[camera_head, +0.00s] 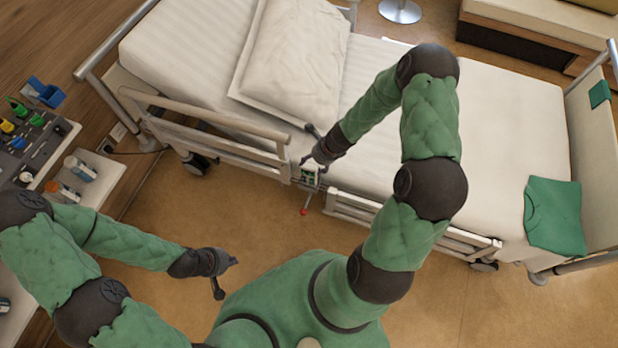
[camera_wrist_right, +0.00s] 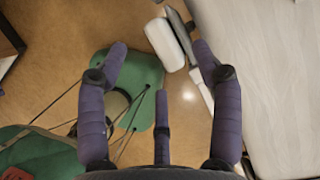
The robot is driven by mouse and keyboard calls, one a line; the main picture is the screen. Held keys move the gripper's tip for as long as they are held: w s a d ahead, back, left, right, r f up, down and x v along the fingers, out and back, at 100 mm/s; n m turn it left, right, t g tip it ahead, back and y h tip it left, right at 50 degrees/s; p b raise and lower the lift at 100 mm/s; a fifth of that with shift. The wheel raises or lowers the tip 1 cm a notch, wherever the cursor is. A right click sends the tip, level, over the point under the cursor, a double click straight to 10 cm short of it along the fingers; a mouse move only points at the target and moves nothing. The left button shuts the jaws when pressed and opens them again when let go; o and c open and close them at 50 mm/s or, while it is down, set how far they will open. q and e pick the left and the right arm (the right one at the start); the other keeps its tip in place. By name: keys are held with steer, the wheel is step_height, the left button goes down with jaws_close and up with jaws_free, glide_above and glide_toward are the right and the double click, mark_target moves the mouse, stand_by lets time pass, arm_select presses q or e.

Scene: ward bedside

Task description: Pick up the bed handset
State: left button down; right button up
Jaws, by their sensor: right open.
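The bed handset seems to be the small pale panel with a green face (camera_head: 309,176) at the bed's near side, in the gap between the two side rails. It is small and partly crowded by my right gripper, so its outline is unclear. My right gripper (camera_head: 312,151) is open and empty, just above the panel in the head view. In the right wrist view its fingers (camera_wrist_right: 160,62) are spread, and I cannot tell the handset for sure there. My left gripper (camera_head: 227,275) has its fingers spread, empty, over the floor away from the bed.
The bed (camera_head: 490,130) has a pillow (camera_head: 295,55) and a folded green garment (camera_head: 553,215). The near head-side rail (camera_head: 205,115) stands close to my right gripper. A red knob (camera_head: 304,211) hangs below the panel. A side table (camera_head: 90,185) with bottles stands at left. Floor between is clear.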

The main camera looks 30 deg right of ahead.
mark_target(309, 168)
steer(key=b+x, duration=0.1)
steer(key=x, duration=0.1)
steer(key=b+x, duration=0.1)
steer(key=x, duration=0.1)
steer(key=shift+s, duration=0.25)
steer(key=shift+w+f, duration=0.2)
steer(key=shift+f, duration=0.2)
steer(key=shift+r, duration=0.1)
steer(key=shift+c, duration=0.3)
jaws_close()
